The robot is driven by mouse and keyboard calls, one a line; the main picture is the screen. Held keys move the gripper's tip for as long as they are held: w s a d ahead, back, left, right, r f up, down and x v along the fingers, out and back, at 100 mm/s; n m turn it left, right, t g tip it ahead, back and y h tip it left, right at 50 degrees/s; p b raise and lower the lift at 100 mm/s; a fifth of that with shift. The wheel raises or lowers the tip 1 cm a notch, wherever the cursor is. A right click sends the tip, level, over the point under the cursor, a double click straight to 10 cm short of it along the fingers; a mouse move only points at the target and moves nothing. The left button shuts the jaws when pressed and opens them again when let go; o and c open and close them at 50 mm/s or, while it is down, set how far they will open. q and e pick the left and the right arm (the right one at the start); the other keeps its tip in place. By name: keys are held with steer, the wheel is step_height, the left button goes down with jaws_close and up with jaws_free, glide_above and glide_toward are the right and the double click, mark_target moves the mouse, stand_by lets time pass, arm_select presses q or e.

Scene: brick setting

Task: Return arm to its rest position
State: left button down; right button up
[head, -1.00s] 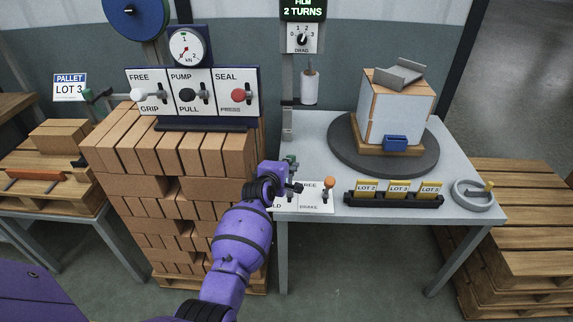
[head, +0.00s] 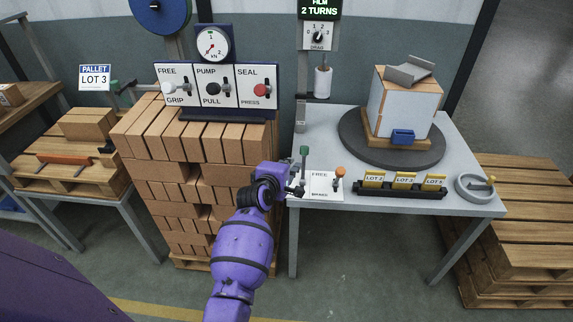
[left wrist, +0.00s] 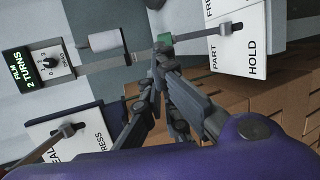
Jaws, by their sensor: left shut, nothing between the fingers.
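My left arm is purple and comes up from the bottom of the head view. Its dark left gripper (head: 297,188) is at the left front corner of the grey table (head: 320,135), beside the FREE/BRAKE lever plate (head: 326,185). In the left wrist view the gripper's fingers (left wrist: 158,60) are together with nothing between them. A green-knobbed lever (head: 304,152) stands just behind the gripper; its green knob (left wrist: 164,39) shows close to the fingertips in the left wrist view, and I cannot tell whether they touch. My right gripper is not in view.
The brick stack (head: 195,150) stands left of my arm, with a FREE, PUMP, SEAL lever panel (head: 216,86) above it. A wrapped block sits on the round turntable (head: 362,150). A tag rack (head: 400,190) and grey ring (head: 463,190) line the table front. Pallets (head: 510,240) stand right.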

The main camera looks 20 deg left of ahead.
arm_select(q)
steer(key=shift+s+r, duration=0.1)
steer(key=shift+s, duration=0.25)
stand_by(0.3)
